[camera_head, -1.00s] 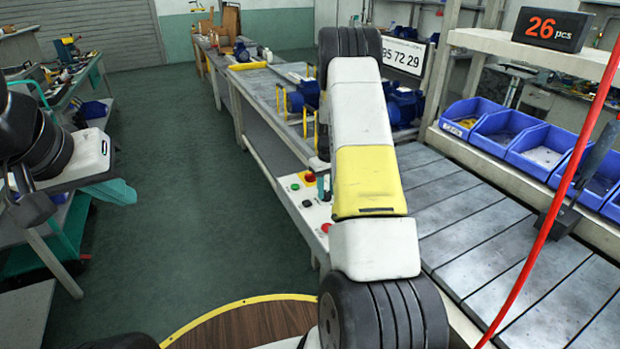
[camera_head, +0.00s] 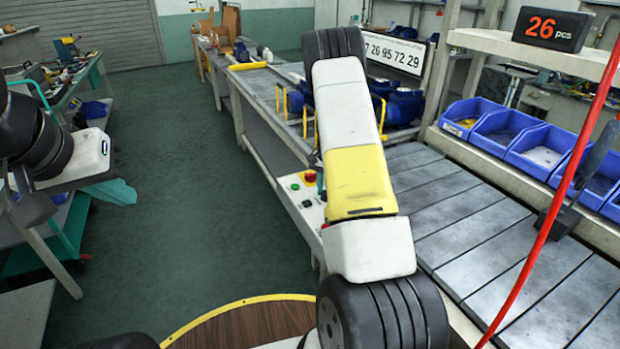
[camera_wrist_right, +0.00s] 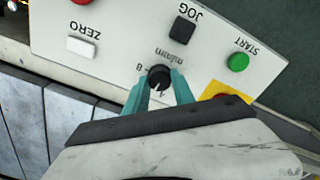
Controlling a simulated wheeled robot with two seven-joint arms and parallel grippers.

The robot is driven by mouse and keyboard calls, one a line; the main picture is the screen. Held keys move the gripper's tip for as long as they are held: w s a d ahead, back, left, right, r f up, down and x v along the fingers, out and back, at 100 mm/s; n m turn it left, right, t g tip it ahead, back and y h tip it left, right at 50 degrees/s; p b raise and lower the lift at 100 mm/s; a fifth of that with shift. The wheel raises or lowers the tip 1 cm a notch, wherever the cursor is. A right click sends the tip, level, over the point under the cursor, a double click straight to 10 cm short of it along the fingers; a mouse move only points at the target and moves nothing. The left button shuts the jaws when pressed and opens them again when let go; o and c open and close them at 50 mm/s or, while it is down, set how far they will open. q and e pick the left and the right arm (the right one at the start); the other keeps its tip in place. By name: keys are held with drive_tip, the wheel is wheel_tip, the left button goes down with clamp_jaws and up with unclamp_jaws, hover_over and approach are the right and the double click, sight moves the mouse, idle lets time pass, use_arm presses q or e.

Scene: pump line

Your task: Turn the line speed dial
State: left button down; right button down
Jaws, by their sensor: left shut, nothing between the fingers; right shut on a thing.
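The line speed dial (camera_wrist_right: 159,75) is a round black knob with a white pointer mark, on a pale control panel (camera_wrist_right: 110,45) in the right wrist view. The pointer faces the lower right of that view. My right gripper (camera_wrist_right: 159,88) has its teal fingers on either side of the knob, shut on it. In the head view my right arm hides the dial; the panel (camera_head: 307,212) shows beside the arm. My left gripper (camera_head: 116,191) is shut and empty at the left, far from the panel.
The conveyor (camera_head: 480,235) lies right of my arm, with blue bins (camera_head: 540,150) beyond. A red cable (camera_head: 551,210) hangs at right.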

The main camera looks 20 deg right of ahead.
drive_tip(key=shift+m, duration=2.1)
drive_tip(key=c, duration=1.1)
unclamp_jaws()
drive_tip(key=shift+o, duration=0.2)
wheel_tip(320, 180, up, 7)
drive_tip(key=shift+r, duration=0.4)
